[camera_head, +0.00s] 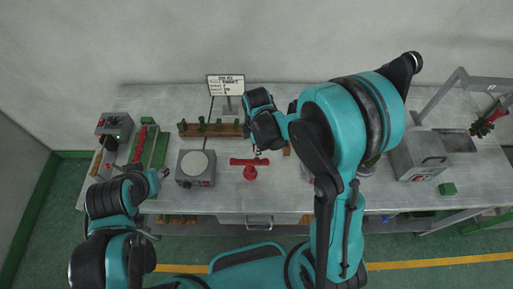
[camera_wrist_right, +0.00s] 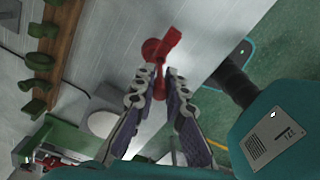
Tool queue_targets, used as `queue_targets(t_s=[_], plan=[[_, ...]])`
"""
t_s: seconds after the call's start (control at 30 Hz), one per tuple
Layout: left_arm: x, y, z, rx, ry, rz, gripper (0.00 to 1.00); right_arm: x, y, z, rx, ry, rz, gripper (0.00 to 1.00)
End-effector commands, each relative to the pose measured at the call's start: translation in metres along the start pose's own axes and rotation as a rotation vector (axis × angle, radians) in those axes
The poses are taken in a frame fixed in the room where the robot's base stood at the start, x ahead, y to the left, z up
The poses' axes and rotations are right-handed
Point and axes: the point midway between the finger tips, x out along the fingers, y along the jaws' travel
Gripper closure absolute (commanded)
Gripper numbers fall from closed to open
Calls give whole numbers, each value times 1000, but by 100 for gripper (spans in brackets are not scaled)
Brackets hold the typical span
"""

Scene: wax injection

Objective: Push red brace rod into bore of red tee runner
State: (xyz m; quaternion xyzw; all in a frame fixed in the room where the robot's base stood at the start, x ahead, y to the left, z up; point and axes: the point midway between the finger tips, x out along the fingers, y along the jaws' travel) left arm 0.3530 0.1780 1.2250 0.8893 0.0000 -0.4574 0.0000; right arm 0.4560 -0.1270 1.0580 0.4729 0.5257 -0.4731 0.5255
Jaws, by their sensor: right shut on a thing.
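The red tee runner (camera_head: 250,173) stands on the bench below my right gripper. It also shows in the right wrist view (camera_wrist_right: 151,48), just beyond the fingertips. My right gripper (camera_wrist_right: 160,82) is shut on the slim red brace rod (camera_wrist_right: 159,86), which runs from between the fingers toward the tee runner. The rod and runner overlap in the wrist view; I cannot tell how far the rod is inside the bore. In the head view my right gripper (camera_head: 258,150) partly hides this spot. My left gripper (camera_head: 160,173) is at the left near the bench front; its jaws are unclear.
A grey hot-plate-like box (camera_head: 197,181) with a round top stands left of the runner. A wooden rack (camera_head: 190,132) with green pieces is behind. A green tray (camera_head: 155,148) lies farther left. A grey machine (camera_head: 418,160) stands right.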

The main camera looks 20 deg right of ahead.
Motion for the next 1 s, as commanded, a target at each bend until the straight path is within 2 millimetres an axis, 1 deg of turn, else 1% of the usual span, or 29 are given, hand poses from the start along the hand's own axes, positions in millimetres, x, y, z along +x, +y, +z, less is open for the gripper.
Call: queue_targets(t_s=[0.77, 0.8, 0.87, 1.0], plan=[[17, 0, 12, 0, 0, 0, 60, 20, 0, 0, 0, 0, 0, 100], [16, 0, 12, 0, 0, 0, 60, 19, 0, 0, 0, 0, 0, 81], [16, 0, 11, 0, 0, 0, 60, 19, 0, 0, 0, 0, 0, 65], [16, 0, 11, 0, 0, 0, 60, 18, 0, 0, 0, 0, 0, 64]])
